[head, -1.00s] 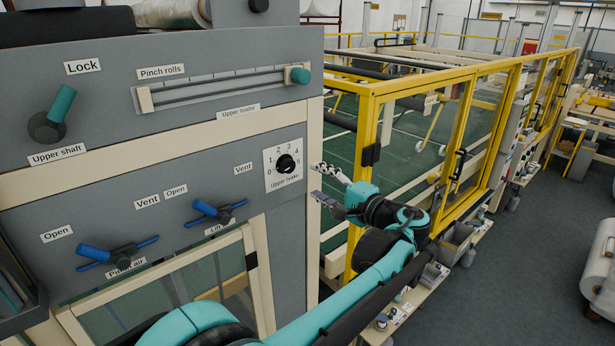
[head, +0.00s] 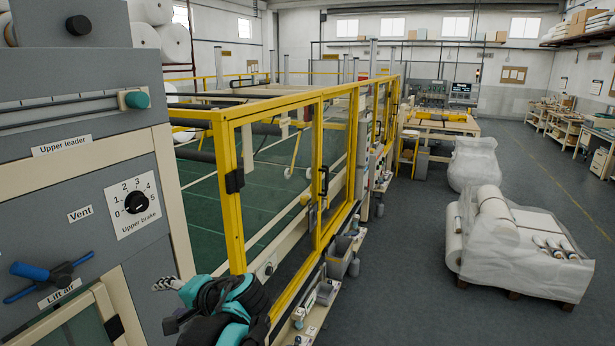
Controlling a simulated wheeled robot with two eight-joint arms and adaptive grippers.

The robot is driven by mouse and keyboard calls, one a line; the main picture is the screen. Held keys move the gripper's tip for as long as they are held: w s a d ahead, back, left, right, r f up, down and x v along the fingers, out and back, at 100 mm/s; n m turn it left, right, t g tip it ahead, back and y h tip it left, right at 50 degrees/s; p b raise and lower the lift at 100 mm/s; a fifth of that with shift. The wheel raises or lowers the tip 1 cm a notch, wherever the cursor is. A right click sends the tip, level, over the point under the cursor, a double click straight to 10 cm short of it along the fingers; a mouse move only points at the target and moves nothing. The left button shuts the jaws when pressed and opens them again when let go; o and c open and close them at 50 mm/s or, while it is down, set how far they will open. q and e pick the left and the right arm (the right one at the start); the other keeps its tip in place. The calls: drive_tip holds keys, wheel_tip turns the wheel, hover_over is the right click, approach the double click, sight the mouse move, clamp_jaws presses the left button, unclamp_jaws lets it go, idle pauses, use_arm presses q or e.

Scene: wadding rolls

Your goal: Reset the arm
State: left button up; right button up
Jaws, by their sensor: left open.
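My left gripper (head: 168,302) shows low in the head view, just right of the grey control panel (head: 75,180). It is open, and I see nothing between its fingers. The teal and black wrist (head: 225,305) hides part of the yellow frame's foot. The gripper is apart from the round black upper brake knob (head: 135,203) on its white dial plate. My right gripper is not in the view.
The yellow-framed enclosure (head: 233,200) stands close behind my left arm. A wrapped pallet of rolls (head: 540,270) and a wrapped bundle (head: 473,165) stand on the right. The dark floor (head: 405,260) between them is clear. A blue lift air handle (head: 50,272) juts from the panel.

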use_arm(q)
drive_tip(key=s+d+f+n+h+b, duration=0.1)
drive_tip(key=s+d+f+h+b, duration=0.2)
drive_tip(key=f, duration=0.8)
drive_tip(key=s+d+f+n+h+b, duration=0.1)
drive_tip(key=s+d+f+h+b, duration=0.3)
drive_tip(key=s+f+b, duration=0.4)
drive_tip(key=s+d+f+n+t+h+b, duration=0.1)
drive_tip(key=s+d+f+h+b, duration=0.3)
drive_tip(key=f, duration=1.2)
drive_tip(key=shift+s+d+n+b, duration=0.5)
drive_tip(key=shift+s+d+b, duration=0.15)
drive_tip(key=shift+s, duration=0.1)
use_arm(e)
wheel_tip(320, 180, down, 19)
use_arm(q)
drive_tip(key=shift+c, duration=0.3)
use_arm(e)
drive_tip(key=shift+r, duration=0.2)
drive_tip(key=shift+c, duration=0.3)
